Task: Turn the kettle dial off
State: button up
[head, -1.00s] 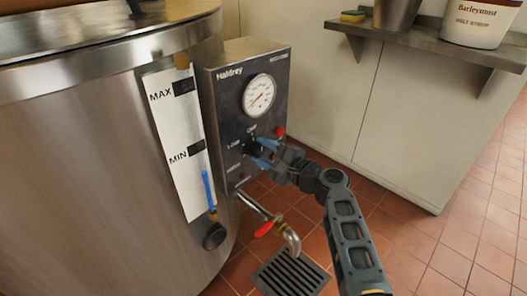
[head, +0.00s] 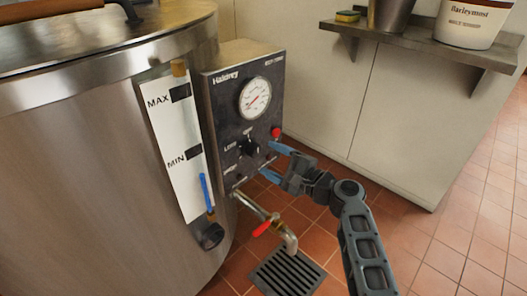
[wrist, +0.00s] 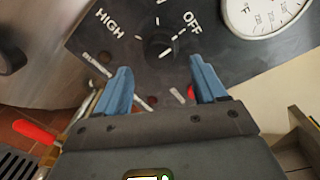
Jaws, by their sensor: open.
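The kettle dial (head: 249,147) is a black knob on the dark control panel (head: 218,103), below the round gauge. In the wrist view the dial (wrist: 160,44) sits between the printed words HIGH and OFF, with short white marks around it. I cannot tell for certain which mark its pointer faces. My gripper (head: 271,162) is open and empty, with blue fingers just right of and below the dial, apart from it. In the wrist view the gripper (wrist: 160,70) has its fingers spread below the dial, one to each side.
The large steel kettle (head: 90,190) fills the left. Below the panel are a tap with a red lever (head: 262,228) and a floor drain (head: 288,274). A red light (head: 276,132) is right of the dial. A steel shelf (head: 420,42) juts out at right; floor before it is clear.

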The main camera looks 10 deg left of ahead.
jog(key=shift+v, duration=1.45)
jog(key=shift+d+f, duration=0.1)
jog(key=shift+f, duration=0.05)
